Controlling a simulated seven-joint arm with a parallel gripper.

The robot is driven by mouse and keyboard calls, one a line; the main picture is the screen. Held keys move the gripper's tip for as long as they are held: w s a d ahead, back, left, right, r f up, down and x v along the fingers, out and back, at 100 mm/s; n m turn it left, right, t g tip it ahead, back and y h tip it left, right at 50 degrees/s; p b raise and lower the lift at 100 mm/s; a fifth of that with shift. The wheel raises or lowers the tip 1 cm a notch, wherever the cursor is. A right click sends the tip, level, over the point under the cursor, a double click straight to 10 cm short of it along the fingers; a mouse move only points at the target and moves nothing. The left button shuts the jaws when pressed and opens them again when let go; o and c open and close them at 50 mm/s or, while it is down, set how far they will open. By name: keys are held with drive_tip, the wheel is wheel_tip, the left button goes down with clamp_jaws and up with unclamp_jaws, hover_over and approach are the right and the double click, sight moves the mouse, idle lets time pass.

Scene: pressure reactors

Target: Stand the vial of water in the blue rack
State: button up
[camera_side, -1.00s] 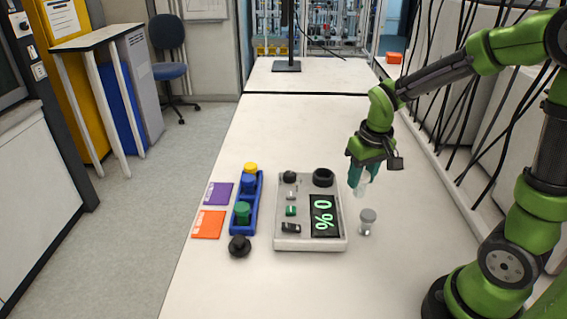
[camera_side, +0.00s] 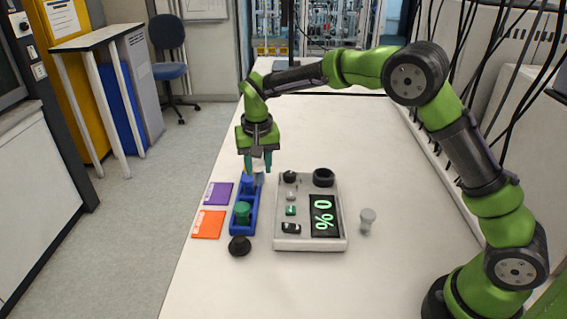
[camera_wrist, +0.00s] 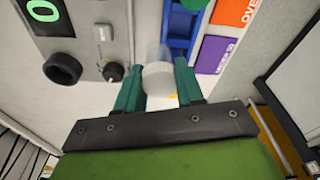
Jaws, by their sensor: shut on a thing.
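My gripper (camera_side: 257,163) is above the far end of the blue rack (camera_side: 236,228). It is shut on a clear vial with a whitish cap (camera_wrist: 158,78), seen between the green fingers in the wrist view. In the side view the held vial is mostly hidden and hard to make out. The rack also shows just beyond the fingers in the wrist view (camera_wrist: 178,40). I cannot tell whether the held vial touches the rack.
A grey device with a "0 %" display (camera_side: 300,243) stands right of the rack. A second clear vial with a grey cap (camera_side: 367,217) stands right of that. A black knob-like piece (camera_side: 239,246) is at the rack's near end. Purple (camera_side: 218,194) and orange (camera_side: 208,224) cards lie left.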

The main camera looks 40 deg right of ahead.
drive_tip(key=shift+w+a+f, duration=0.35)
drive_tip(key=shift+a+f, duration=0.2)
drive_tip(key=shift+f, duration=0.25)
drive_tip(key=shift+w+a+f, duration=0.3)
drive_tip(key=shift+a+f, duration=0.2)
drive_tip(key=shift+f, duration=0.3)
drive_tip(key=shift+w+a+f, duration=0.35)
drive_tip(key=shift+a+f, duration=0.2)
drive_tip(key=shift+f, duration=0.25)
drive_tip(key=shift+f, duration=0.1)
drive_tip(key=shift+f, duration=1.35)
drive_tip(key=shift+f, duration=0.3)
drive_tip(key=o, duration=1.7)
drive_tip(key=shift+c, duration=0.2)
wheel_tip(320, 180, up, 7)
